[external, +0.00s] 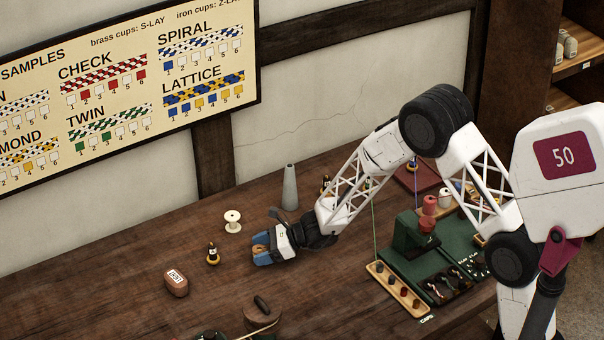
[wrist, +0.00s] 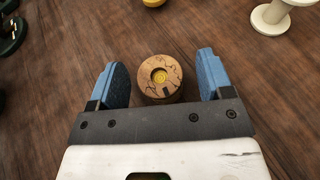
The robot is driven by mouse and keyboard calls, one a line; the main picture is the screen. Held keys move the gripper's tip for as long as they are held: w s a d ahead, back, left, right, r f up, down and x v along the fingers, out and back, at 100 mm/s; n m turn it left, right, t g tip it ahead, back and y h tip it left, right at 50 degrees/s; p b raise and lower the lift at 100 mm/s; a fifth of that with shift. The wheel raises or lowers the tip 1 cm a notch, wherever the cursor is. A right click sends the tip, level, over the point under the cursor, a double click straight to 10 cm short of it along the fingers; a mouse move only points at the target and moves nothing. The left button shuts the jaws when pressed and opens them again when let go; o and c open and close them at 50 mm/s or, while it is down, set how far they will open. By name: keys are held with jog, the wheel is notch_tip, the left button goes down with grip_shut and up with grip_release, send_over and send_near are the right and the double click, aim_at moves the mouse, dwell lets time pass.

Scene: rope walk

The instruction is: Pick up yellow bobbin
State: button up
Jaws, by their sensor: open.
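My gripper (external: 262,250) is low over the bench at the middle, its blue fingers apart. In the wrist view, a round wooden piece (wrist: 160,79) with a cracked top and yellow centre stands between the open fingers (wrist: 160,80), with a gap on each side. It shows partly in the external view (external: 260,249); I cannot tell whether it is a bobbin. A small bobbin (external: 212,254) with a dark top and yellow-gold lower part stands upright left of my gripper. A yellow thing (wrist: 153,2) is cut off at the wrist view's top edge.
A white spool (external: 232,220) stands behind my gripper, a grey cone (external: 290,187) behind right. A labelled brown block (external: 176,283) lies left. A round wooden piece with a dark handle (external: 262,314) is in front. A green station (external: 425,250) stands right.

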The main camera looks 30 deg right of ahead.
dwell(0.4)
jog(key=c, duration=1)
jog(key=shift+r, duration=0.15)
jog(key=shift+r, duration=1.35)
jog(key=shift+s+r, duration=0.15)
jog(key=shift+r, duration=0.2)
jog(key=s+d, duration=0.2)
jog(key=s, duration=0.3)
jog(key=s+d+r, duration=0.1)
jog(key=s, duration=0.3)
jog(key=s+d, duration=0.2)
jog(key=s, duration=0.3)
jog(key=shift+s+d+r, duration=0.15)
jog(key=shift+s+d, duration=0.15)
jog(key=shift+s, duration=0.05)
